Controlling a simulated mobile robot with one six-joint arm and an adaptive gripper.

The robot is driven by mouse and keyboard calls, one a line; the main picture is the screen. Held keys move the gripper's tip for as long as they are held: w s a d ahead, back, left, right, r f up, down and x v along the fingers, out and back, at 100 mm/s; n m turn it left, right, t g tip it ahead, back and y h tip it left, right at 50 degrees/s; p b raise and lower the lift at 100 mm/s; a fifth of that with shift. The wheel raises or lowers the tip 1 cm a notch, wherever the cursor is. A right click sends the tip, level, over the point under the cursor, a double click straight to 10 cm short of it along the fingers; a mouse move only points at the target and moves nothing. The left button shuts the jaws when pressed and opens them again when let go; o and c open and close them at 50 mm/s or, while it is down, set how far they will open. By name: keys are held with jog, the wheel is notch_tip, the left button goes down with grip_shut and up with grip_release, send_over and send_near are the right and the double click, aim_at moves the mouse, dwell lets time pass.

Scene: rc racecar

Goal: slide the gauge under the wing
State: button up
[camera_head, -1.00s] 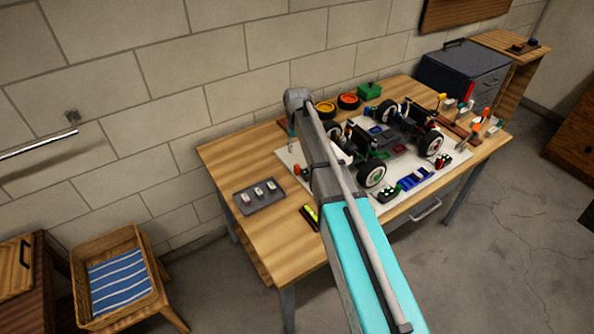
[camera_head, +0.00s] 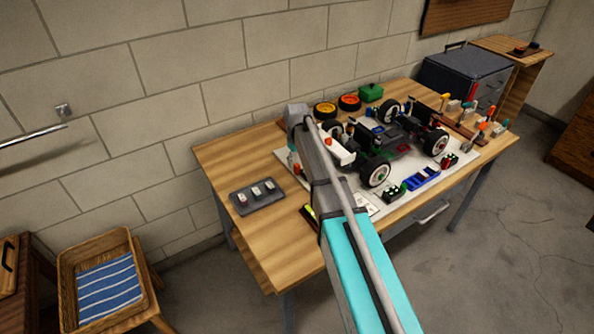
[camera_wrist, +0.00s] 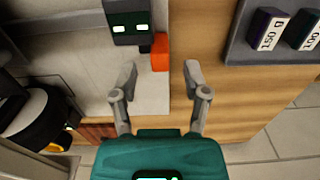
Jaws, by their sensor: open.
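The car (camera_head: 400,145) stands on a white board on the bench. A white panel (camera_head: 338,153) at its near left end may be the wing; my arm partly covers this area. In the wrist view, my gripper (camera_wrist: 160,68) is open and empty, its fingers apart. Just beyond the fingertips is an orange block (camera_wrist: 160,52). It is beside a dark box with two lit windows (camera_wrist: 130,22). I cannot tell for sure which of these is the gauge. In the head view, the fingers are mostly hidden by my arm.
A grey tray (camera_head: 258,208) with labelled weights lies left of the board and shows in the wrist view (camera_wrist: 232,48). A wheel (camera_wrist: 40,120) is left of my gripper. Bare bench lies around the tray.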

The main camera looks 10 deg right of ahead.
jog(key=shift+f+b, duration=1)
jog(key=shift+f, duration=0.25)
grip_shut()
